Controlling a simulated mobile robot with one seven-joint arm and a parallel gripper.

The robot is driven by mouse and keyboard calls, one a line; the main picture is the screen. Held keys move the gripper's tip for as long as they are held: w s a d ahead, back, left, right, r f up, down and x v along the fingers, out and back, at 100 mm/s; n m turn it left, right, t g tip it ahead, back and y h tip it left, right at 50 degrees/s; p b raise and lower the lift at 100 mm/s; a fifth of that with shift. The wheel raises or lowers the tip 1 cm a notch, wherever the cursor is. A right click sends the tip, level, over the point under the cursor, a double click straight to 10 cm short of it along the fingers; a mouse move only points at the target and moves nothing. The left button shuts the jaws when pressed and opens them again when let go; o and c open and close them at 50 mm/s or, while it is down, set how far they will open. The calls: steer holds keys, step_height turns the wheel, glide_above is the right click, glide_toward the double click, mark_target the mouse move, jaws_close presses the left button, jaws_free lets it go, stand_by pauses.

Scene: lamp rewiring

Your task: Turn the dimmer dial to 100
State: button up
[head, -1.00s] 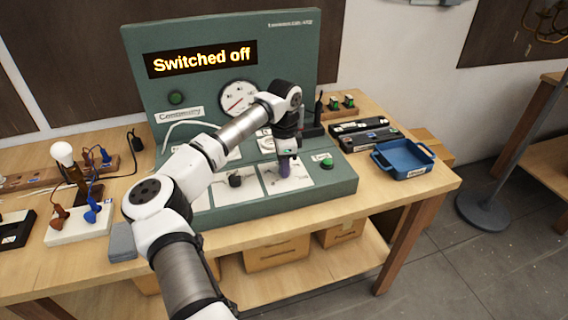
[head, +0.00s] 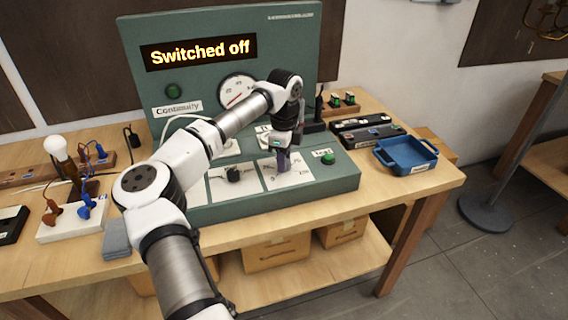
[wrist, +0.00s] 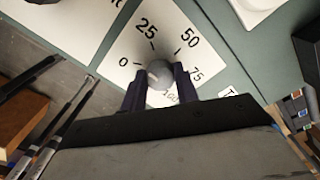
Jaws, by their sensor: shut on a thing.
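The dimmer dial's grey round knob (wrist: 160,74) sits between my gripper's two dark fingers in the wrist view. Its white scale plate (wrist: 133,45) shows 0, 25, 50, 75 and a partly covered 100. The fingers hide part of the knob, and I cannot tell which number it points to. My gripper (wrist: 160,90) is shut on the knob. In the head view my gripper (head: 283,162) points down onto the dial's white plate (head: 297,172) at the front of the green test panel (head: 220,210). The panel's display (head: 199,50) reads "Switched off".
A black knob (head: 233,174) on another white plate is left of the dial. A green button (head: 328,159) is just to its right. A blue tray (head: 405,153) and dark boxes (head: 372,136) stand further right. A bulb on a stand (head: 62,155) is at the left.

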steer(key=m+b, duration=0.2)
steer(key=m, duration=0.3)
steer(key=shift+m, duration=0.3)
steer(key=m+b, duration=0.1)
steer(key=m, duration=0.3)
steer(key=shift+d, duration=0.1)
steer(key=m, duration=0.5)
steer(key=shift+w+m, duration=0.1)
steer(key=shift+m, duration=0.3)
steer(key=m, duration=0.5)
steer(key=shift+d+r, duration=0.1)
steer(key=m, duration=0.6)
steer(key=m+p, duration=0.1)
steer(key=m, duration=0.9)
steer(key=shift+m, duration=0.4)
steer(key=m+p, duration=0.1)
steer(key=m, duration=0.4)
steer(key=shift+s, duration=0.2)
steer(key=shift+m, duration=0.4)
